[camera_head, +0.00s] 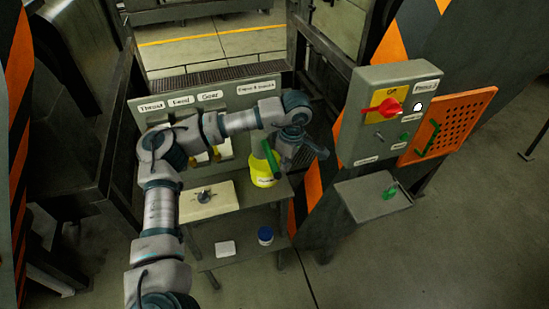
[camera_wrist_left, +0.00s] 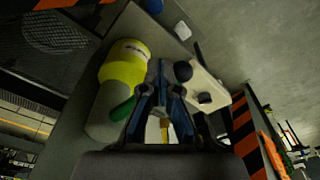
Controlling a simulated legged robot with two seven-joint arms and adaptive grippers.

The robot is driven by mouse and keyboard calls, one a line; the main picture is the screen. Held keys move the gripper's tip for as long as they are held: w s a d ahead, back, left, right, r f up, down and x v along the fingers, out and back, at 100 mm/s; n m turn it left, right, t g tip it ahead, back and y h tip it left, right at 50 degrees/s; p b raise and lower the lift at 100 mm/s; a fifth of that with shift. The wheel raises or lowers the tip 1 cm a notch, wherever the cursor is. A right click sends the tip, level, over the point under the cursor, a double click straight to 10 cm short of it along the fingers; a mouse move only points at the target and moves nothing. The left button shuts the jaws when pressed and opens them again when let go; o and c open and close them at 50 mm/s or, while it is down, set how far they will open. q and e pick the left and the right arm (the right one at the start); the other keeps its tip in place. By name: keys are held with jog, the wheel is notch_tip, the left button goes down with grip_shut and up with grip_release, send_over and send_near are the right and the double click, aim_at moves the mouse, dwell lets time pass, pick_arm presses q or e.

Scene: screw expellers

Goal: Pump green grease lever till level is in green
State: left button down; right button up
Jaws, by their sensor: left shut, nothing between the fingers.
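The green grease lever (camera_head: 270,158) stands tilted beside a yellow container (camera_head: 262,174), below the labelled panel. In the left wrist view a green part (camera_wrist_left: 122,110) shows beside the yellow container (camera_wrist_left: 127,62), left of my fingers. My left gripper (camera_head: 284,163) is just right of the lever, partly hidden by its own wrist. In the left wrist view the left gripper (camera_wrist_left: 166,85) is shut and empty. I cannot tell whether it touches the lever. No grease level can be read. My right gripper is out of view.
A beige box with a dark knob (camera_head: 207,202) sits left of the yellow container. A blue-lidded jar (camera_head: 265,235) and a white block (camera_head: 225,248) are on the lower shelf. A grey control box with a red switch (camera_head: 385,115) stands to the right. Open floor lies further right.

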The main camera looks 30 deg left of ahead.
pick_arm(q)
notch_tip(320, 180, up, 12)
jog(key=d, duration=0.1)
jog(key=shift+w+d+f, duration=0.1)
jog(key=shift+f, duration=0.1)
dwell(0.8)
